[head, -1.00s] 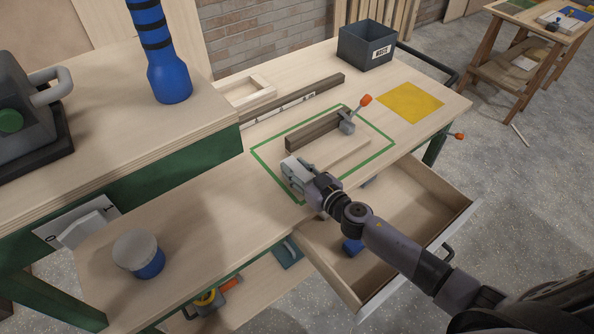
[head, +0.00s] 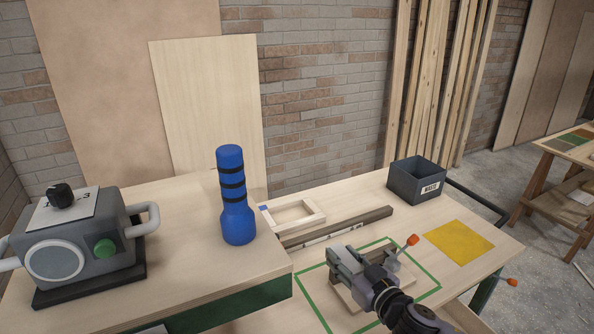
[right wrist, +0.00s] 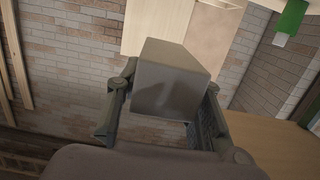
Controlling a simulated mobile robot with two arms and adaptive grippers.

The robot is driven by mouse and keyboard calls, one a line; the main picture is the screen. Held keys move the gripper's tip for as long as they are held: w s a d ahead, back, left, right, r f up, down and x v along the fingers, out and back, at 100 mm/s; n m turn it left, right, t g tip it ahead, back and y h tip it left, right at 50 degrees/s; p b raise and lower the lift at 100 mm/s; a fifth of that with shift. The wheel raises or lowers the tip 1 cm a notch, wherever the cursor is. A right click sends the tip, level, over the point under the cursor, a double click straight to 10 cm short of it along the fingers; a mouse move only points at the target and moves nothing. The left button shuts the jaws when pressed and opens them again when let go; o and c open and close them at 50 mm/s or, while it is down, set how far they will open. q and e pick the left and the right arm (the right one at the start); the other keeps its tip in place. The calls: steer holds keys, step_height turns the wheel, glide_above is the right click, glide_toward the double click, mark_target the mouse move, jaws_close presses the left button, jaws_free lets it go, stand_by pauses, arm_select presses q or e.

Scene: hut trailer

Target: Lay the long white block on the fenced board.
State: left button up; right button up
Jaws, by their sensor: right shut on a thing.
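My right gripper (head: 345,265) is in front of the fenced board in the head view. In the right wrist view it is shut on a block (right wrist: 170,85), seen end-on between the fingers and grey in the shade; I take it as the long white block. Its full length is hidden. The fenced board (head: 344,299) lies inside a green outline on the bench, with an orange-tipped clamp (head: 411,240). My arm and gripper hide much of the board and its dark fence. My left gripper is not in view.
A dark strip of wood (head: 340,226) and a pale frame (head: 316,216) lie behind the outline. A waste bin (head: 416,180) and a yellow square (head: 460,243) are to the right. A blue bottle-shaped thing (head: 236,200) and a grey machine (head: 75,240) stand left.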

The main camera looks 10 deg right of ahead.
steer(key=s+d+r+m+h, duration=0.1)
steer(key=s+r+m+h, duration=0.1)
steer(key=s, duration=0.5)
steer(key=s+d+r+m+t+h, duration=0.1)
steer(key=s+r+m+h, duration=0.1)
steer(key=s, duration=0.4)
steer(key=shift+s+d+r+h, duration=0.15)
steer(key=shift+s+r+h, duration=0.2)
steer(key=shift+h, duration=0.45)
steer(key=shift+f, duration=0.1)
